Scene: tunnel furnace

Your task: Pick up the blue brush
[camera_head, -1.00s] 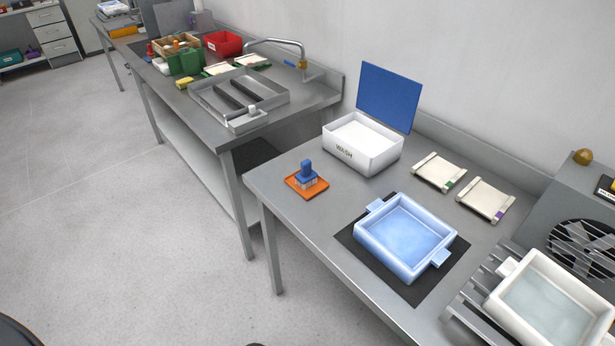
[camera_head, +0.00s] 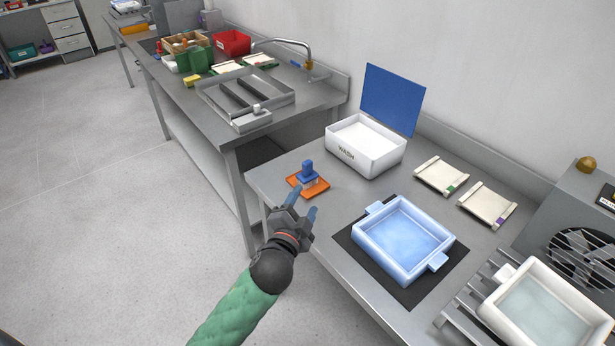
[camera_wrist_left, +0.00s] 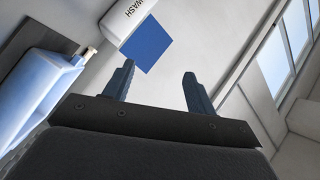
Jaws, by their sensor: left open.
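The blue brush (camera_head: 307,170) stands upright on an orange tray (camera_head: 321,188) near the left front edge of the near table. My left gripper (camera_head: 296,201) is open and empty, just in front of the orange tray, apart from the brush. In the left wrist view my left gripper (camera_wrist_left: 158,82) shows two spread fingers with nothing between them. The brush is not in the left wrist view. My right gripper is not in view.
A white WASH box (camera_head: 350,158) with a raised blue lid (camera_head: 391,99) stands behind the tray. A light blue dish (camera_head: 402,238) lies on a black mat (camera_head: 345,236) to the right. Two cream plates (camera_head: 441,176) lie behind it. A white dish (camera_head: 542,312) stands on metal bars.

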